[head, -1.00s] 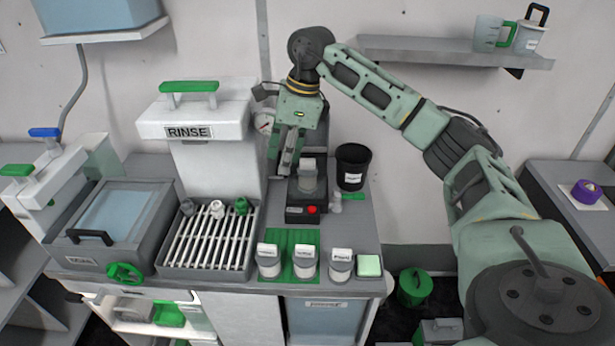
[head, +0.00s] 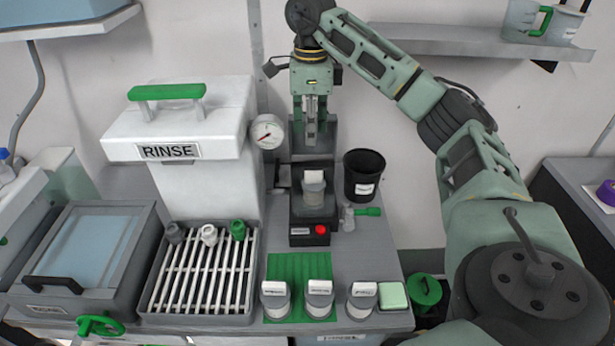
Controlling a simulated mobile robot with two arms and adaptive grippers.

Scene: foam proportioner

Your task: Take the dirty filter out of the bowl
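My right gripper (head: 313,138) points down in the head view, just above and behind a small grey and black stand (head: 309,236) with a red button. I cannot make out a filter inside the bowl. The gripper's fingers look close together, but the gap between them is hard to judge. They appear apart from the bowl and hold nothing I can see. My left gripper is out of view.
A black bin (head: 363,178) and a clear fitting with a green handle (head: 357,215) stand right of the stand. A slatted rack (head: 203,275) and the RINSE unit (head: 180,140) are left.

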